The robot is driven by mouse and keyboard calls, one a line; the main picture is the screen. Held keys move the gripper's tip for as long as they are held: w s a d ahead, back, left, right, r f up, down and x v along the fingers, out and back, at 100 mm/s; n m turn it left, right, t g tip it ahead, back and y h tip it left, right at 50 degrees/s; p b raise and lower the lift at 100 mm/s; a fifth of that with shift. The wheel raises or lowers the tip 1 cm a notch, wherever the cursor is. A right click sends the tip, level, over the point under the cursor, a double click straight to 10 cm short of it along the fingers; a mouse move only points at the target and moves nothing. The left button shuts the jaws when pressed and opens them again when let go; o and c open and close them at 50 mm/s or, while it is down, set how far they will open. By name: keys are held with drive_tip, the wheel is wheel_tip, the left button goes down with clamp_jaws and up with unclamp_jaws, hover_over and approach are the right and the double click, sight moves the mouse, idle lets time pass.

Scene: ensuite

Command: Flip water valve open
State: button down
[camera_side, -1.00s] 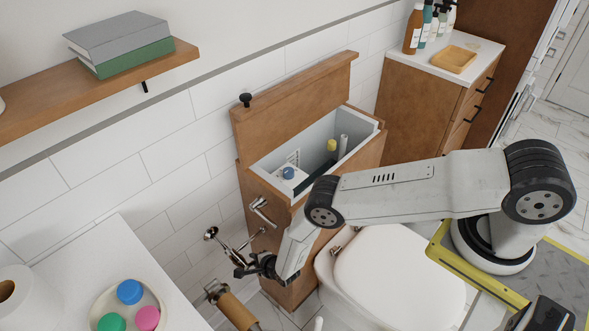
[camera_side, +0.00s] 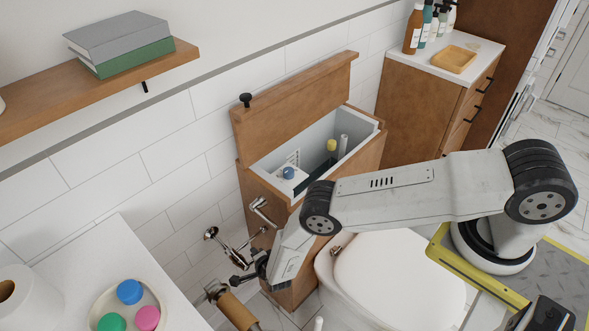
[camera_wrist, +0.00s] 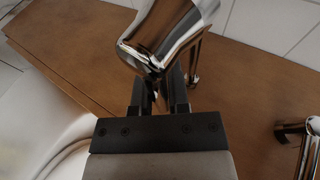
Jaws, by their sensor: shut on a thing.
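The chrome water valve (camera_side: 222,243) sits low by the tiled wall, left of the wooden tank cabinet. Its round knob end (camera_side: 211,233) and thin stem show in the side view. My gripper (camera_side: 240,268) is at the valve, its dark fingers shut on the valve. In the wrist view, a shiny chrome piece (camera_wrist: 165,35) fills the top middle, in front of my gripper's dark fingers (camera_wrist: 163,92).
A paper holder with a cardboard roll (camera_side: 236,312) is just below. The toilet lid (camera_side: 400,280) lies right.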

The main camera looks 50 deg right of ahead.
drive_tip(key=shift+d, duration=0.2)
drive_tip(key=c, duration=0.6)
unclamp_jaws()
drive_tip(key=shift+a, duration=0.1)
drive_tip(key=shift+a+r, duration=0.1)
drive_tip(key=shift+s+a+r, duration=0.2)
drive_tip(key=shift+s+r, duration=0.15)
drive_tip(key=shift+s, duration=0.2)
drive_tip(key=shift+v, duration=3.15)
drive_tip(key=shift+d, duration=0.15)
drive_tip(key=shift+r, duration=0.1)
